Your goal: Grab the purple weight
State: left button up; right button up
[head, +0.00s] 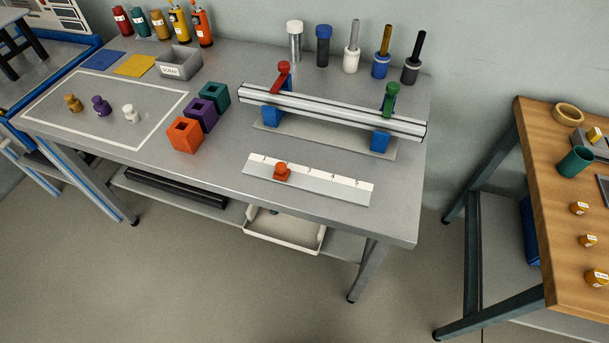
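The purple weight (101,105) stands upright on the grey workbench (225,170), inside a white-outlined rectangle at the left. A brass-coloured weight (73,103) stands to its left and a white weight (131,114) to its right, each a little apart from it. Neither my left nor my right gripper shows in the head view.
Orange (184,135), purple (201,115) and teal (214,97) square holders stand right of the outline. A grey scrap bin (179,63) is behind. A metal beam (330,110) and a scale with an orange slider (282,171) occupy the right. A wooden table (560,220) stands apart.

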aim_at(101, 107)
jog(key=u, duration=1.35)
